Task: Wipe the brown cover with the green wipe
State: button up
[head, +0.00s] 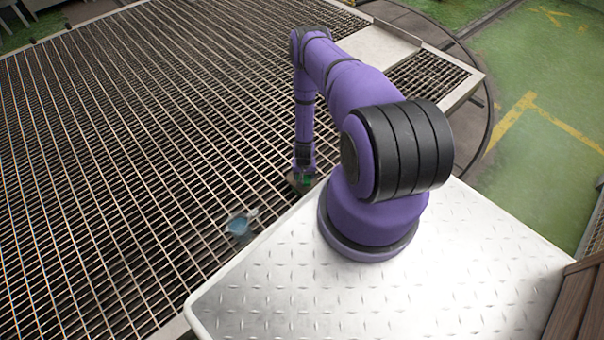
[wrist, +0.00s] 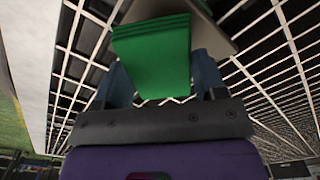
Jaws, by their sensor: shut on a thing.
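The green wipe (wrist: 155,55) is held between the two fingers of my gripper (wrist: 160,75) in the wrist view. In the head view a small bit of the green wipe (head: 306,181) shows below my gripper (head: 303,176), low over the metal grating. A brown-grey flat piece, seemingly the brown cover (wrist: 222,40), lies just beyond the wipe in the wrist view. In the head view only a small brownish edge of the cover (head: 292,181) shows beside the gripper. The wipe overlaps the cover in the wrist view; I cannot tell whether they touch.
A blue spray-bottle-like object (head: 238,226) lies on the grating (head: 130,150), left of and nearer than my gripper. A white diamond-plate surface (head: 400,290) is at the front right, around my arm's base. The grating to the left is largely clear.

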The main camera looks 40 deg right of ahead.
aim_at(309, 181)
jog(key=shift+s+a, duration=0.1)
jog(key=shift+s, duration=1.55)
jog(key=shift+w, duration=2.55)
jog(key=shift+r, duration=4)
